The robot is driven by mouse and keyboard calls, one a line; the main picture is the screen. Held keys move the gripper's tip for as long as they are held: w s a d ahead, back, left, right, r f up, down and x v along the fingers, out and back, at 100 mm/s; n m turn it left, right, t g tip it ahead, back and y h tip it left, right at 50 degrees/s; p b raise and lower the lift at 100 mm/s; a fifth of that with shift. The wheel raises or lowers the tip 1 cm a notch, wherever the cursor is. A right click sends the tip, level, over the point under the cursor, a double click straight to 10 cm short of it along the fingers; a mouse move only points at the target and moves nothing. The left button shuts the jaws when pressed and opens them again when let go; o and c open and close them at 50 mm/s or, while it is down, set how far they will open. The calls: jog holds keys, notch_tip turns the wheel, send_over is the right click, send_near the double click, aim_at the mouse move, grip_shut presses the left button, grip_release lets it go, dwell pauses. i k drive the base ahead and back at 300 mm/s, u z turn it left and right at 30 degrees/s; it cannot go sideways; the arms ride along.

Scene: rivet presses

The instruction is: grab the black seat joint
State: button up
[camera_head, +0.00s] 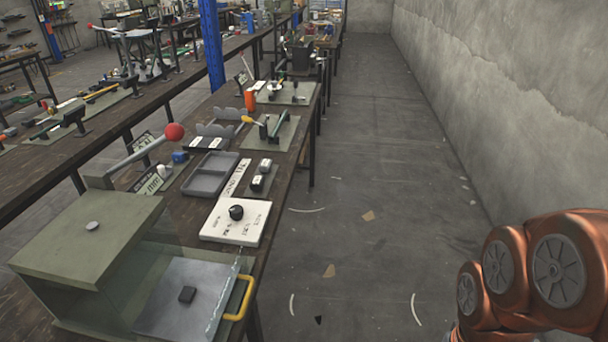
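I cannot tell for sure which one is the seat joint. My orange arm shows at the lower right, over the floor and well away from the table. My gripper is outside the view.
The press box (92,240) has a red-knobbed lever (174,132) and a yellow handle (238,298).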

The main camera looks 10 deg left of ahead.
aim_at(257, 182)
jog(key=z, duration=0.1)
jog(key=i, duration=0.75)
jog(key=u, duration=1.95)
jog(key=i, duration=0.5)
jog(key=u, duration=0.05)
